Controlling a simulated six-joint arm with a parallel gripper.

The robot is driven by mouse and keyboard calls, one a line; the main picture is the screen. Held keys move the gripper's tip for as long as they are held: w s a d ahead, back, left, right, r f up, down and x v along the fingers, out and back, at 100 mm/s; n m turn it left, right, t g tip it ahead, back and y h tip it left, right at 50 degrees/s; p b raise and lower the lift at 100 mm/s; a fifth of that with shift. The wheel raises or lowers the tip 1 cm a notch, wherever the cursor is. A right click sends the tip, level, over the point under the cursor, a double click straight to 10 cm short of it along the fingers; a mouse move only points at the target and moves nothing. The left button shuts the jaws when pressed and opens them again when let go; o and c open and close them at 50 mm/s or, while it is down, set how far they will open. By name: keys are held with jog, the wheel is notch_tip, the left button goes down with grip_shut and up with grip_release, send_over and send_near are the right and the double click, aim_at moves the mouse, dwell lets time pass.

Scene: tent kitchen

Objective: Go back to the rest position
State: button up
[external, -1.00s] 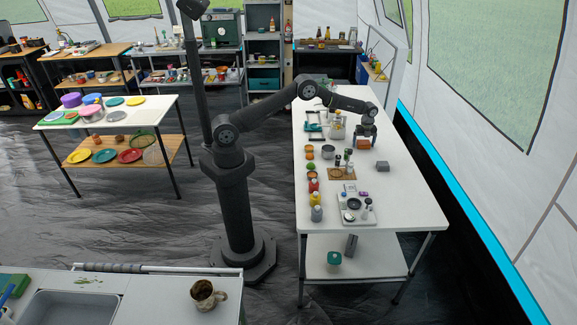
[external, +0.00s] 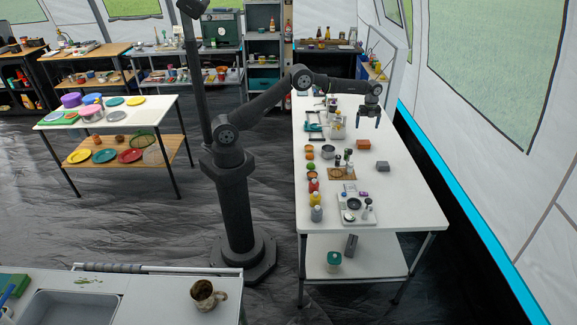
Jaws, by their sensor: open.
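My gripper (external: 368,122) hangs above the far right part of the long white table (external: 400,200), fingers pointing down. It is open and nothing shows between its fingers. An orange-red block (external: 363,144) lies on the table below and a little nearer than the gripper, apart from it. My arm reaches across from its column on the left, with the elbow raised.
A grey block (external: 382,166), a steel pot (external: 328,151), a wooden board (external: 341,173) and several bottles and jars stand on the table. A tray with a dark bowl (external: 354,204) is near the front.

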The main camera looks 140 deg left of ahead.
aim_at(364, 142)
dwell(0.3)
notch_tip(364, 142, down, 12)
jog(key=shift+r, duration=0.1)
jog(key=shift+a+r, duration=0.1)
jog(key=shift+r, duration=1.8)
